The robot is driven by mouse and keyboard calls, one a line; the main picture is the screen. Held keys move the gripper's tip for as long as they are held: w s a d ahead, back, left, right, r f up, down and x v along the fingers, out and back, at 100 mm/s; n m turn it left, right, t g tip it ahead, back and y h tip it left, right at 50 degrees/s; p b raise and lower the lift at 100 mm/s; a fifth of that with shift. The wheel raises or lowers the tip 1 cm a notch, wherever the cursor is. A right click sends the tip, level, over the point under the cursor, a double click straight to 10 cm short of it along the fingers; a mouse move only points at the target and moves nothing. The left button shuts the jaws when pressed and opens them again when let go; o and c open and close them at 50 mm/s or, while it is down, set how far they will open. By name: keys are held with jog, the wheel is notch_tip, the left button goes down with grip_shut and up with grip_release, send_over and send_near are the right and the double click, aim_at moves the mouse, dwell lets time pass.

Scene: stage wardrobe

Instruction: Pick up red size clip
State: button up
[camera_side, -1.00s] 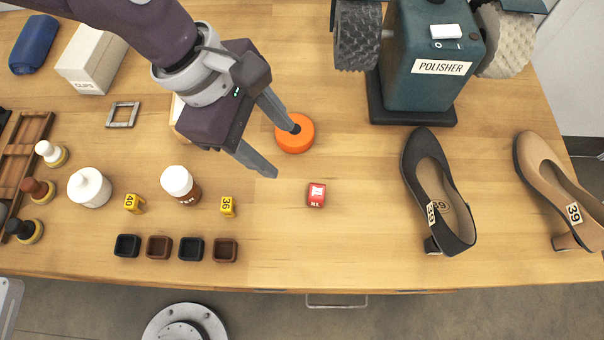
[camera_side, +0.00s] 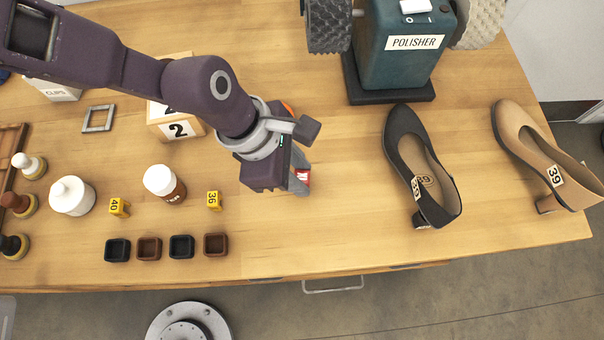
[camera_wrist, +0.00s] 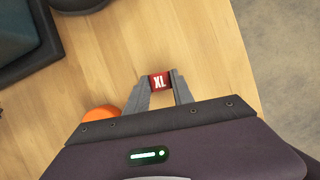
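The red size clip (camera_wrist: 160,81), marked XL, sits between the two fingertips of my gripper (camera_wrist: 160,84) in the wrist view. The fingers are drawn in close and seem to touch it on both sides, so my gripper looks shut on it. In the side view, my gripper (camera_side: 299,178) points down at the table, and only a small part of the red clip (camera_side: 303,175) shows past the fingers. I cannot tell whether the clip rests on the table or is just above it.
The polisher (camera_side: 405,60) stands behind, with a black shoe (camera_side: 398,150) and a tan shoe (camera_side: 520,130) to the right. Yellow clips (camera_side: 119,207) and (camera_side: 214,200) and several small trays lie left.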

grip_shut()
